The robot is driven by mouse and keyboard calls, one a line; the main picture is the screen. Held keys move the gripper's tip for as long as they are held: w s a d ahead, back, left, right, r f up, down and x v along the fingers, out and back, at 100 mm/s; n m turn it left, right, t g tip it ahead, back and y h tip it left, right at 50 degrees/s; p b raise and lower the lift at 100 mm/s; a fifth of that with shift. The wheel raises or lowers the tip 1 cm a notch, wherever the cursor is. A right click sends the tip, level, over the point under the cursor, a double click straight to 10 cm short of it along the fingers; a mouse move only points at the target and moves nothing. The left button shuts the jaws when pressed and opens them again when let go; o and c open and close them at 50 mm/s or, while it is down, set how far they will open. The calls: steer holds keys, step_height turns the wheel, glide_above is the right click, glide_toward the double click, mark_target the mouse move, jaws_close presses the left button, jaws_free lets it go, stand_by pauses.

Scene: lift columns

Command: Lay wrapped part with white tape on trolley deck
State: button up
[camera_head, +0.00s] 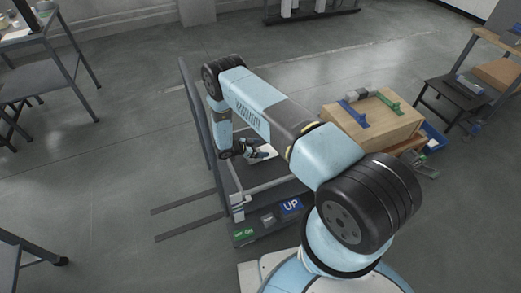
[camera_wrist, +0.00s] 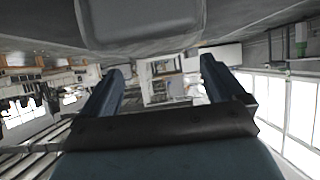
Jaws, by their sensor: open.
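My gripper (camera_head: 247,148) hangs at the end of my arm, low over a dark framed unit, and is open; its two fingers show spread in the wrist view (camera_wrist: 162,75) with nothing clearly held between them. A small pale piece (camera_head: 263,154) lies just right of my gripper; whether it is the wrapped part with white tape, and whether it touches the fingers, I cannot tell. The dark framed unit (camera_head: 232,180) has a tall rail on its left and a blue UP sign at its front. I cannot tell if its surface is the trolley deck.
A wooden box (camera_head: 384,136) stands right of my arm, with blue, green and grey pieces on top. A blue bin (camera_head: 433,138) and black stool (camera_head: 452,99) are farther right. Two dark bars (camera_head: 185,202) reach left over the floor. Open floor lies at left.

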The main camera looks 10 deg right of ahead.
steer(key=v, duration=0.4)
steer(key=shift+a+r, duration=0.15)
steer(key=w+a+r+n+t+y, duration=0.1)
steer(key=w+a+r+t+y, duration=0.15)
steer(key=w+r, duration=0.8)
steer(key=w+a+r+n+t+y, duration=0.25)
steer(key=w+r+y, duration=0.2)
steer(key=r, duration=1.15)
step_height(320, 180, up, 27)
steer(key=s+n+t+y, duration=0.2)
steer(key=n+y, duration=0.2)
steer(key=y, duration=0.1)
steer(key=s+d+r+n+g+y, duration=0.1)
steer(key=s+d+r+n+y, duration=0.15)
steer(key=s+r, duration=0.65)
steer(key=s+d+r+n+g+y, duration=0.1)
steer(key=s+d+r+n, duration=0.15)
steer(key=s+r, duration=0.65)
steer(key=s+d+g+h, duration=0.1)
steer(key=s+d, duration=0.2)
steer(key=s, duration=0.7)
steer(key=s+d+n+h, duration=0.1)
steer(key=s+d, duration=0.2)
steer(key=s, duration=0.8)
steer(key=s+d+n+g+h, duration=0.1)
steer(key=s+d, duration=0.2)
steer(key=s, duration=0.8)
steer(key=shift+d+f+g+h, duration=0.2)
steer(key=shift+d+g+h, duration=0.1)
steer(key=shift+d+h, duration=0.1)
